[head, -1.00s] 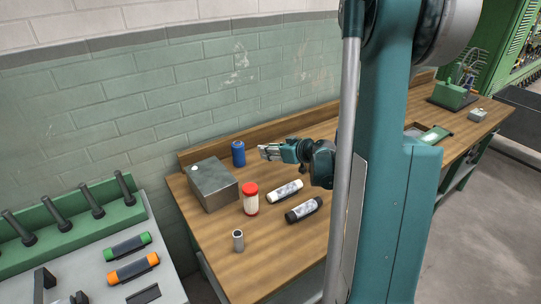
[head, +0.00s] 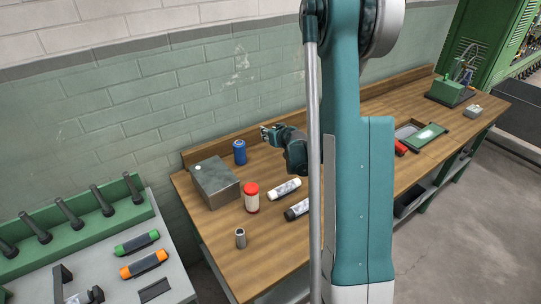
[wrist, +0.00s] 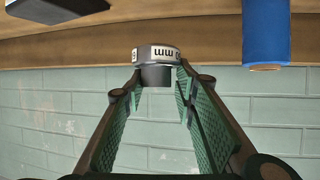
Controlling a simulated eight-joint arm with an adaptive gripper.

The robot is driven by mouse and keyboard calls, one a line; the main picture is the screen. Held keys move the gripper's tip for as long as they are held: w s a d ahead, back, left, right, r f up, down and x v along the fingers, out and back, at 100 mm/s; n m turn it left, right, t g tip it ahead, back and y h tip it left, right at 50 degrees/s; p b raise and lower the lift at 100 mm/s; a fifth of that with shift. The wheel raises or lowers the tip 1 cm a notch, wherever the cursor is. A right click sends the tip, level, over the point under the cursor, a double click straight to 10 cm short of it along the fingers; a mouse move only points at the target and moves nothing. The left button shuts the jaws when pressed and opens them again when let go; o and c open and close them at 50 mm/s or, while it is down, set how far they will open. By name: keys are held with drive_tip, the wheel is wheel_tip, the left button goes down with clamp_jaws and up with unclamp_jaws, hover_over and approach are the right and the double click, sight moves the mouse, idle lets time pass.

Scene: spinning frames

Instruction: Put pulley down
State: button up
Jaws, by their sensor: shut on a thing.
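The pulley (wrist: 158,53) is a short dark grey cylinder with a white lettered band and a narrower hub. It sits between the fingertips of my gripper (wrist: 157,82), which is shut on it. The wrist view looks upside down, with the bench surface along the top and the wall below. The pulley is too small to make out clearly there.
A grey metal box (head: 216,184), red-capped jar (head: 251,199), white tube (head: 284,189), black tube (head: 297,209) and metal cylinder (head: 240,238) stand or lie around. Bare wood shows in the front middle.

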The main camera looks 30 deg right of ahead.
drive_tip(key=shift+f, duration=0.1)
drive_tip(key=shift+f, duration=2.85)
drive_tip(key=shift+f, duration=0.1)
drive_tip(key=shift+f, duration=2)
drive_tip(key=shift+f+b, duration=0.1)
drive_tip(key=shift+b, duration=0.25)
drive_tip(key=o, duration=0.9)
drive_tip(key=shift+o, duration=0.3)
